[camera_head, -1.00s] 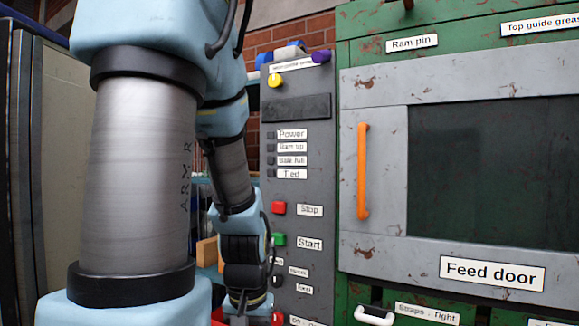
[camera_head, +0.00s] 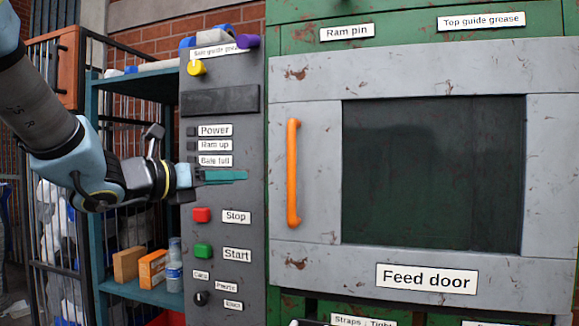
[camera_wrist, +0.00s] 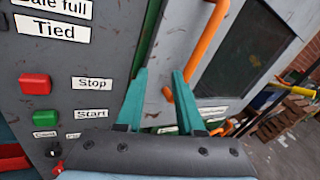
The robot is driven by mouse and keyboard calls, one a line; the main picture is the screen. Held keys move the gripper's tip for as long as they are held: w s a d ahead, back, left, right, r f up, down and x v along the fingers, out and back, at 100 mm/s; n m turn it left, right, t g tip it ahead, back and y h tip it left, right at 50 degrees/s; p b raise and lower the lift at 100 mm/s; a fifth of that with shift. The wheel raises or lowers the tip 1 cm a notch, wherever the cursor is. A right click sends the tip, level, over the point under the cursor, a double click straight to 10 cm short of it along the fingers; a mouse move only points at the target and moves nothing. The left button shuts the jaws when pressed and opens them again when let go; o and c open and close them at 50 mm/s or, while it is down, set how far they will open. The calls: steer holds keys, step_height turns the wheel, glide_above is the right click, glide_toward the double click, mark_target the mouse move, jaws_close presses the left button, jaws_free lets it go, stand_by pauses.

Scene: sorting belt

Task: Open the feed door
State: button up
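The feed door (camera_head: 310,265) is a scuffed grey panel with a dark window, set in a green machine, and it looks shut. Its upright orange handle (camera_head: 293,173) runs along the left side of the door. My gripper (camera_head: 245,175) is in front of the control panel, left of the handle and apart from it. In the wrist view the two teal fingers (camera_wrist: 160,75) stand apart with nothing between them. There the handle (camera_wrist: 190,70) lies beyond the fingertips, up and to the right.
The grey control panel (camera_head: 220,275) carries a red Stop button (camera_head: 202,215) and a green Start button (camera_head: 203,251), close below my gripper. A teal shelf (camera_head: 150,293) with boxes and bottles stands to the left. A wire cage is farther left.

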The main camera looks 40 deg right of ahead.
mark_target(288, 167)
steer(key=s+d+m+g+p, duration=0.1)
steer(key=d, duration=0.2)
steer(key=s+d+r+m+g+p, duration=0.1)
steer(key=s+d+m+p, duration=0.1)
steer(key=d, duration=0.2)
steer(key=s+d+r+m+g+p, duration=0.1)
steer(key=d, duration=0.3)
steer(key=shift+s+d+r+m+h, duration=0.1)
steer(key=shift+s+d+m+h, duration=0.05)
steer(key=shift+s+m+h, duration=0.25)
steer(key=shift+d+p, duration=0.4)
steer(key=shift+d, duration=0.15)
jaws_close()
stand_by(0.5)
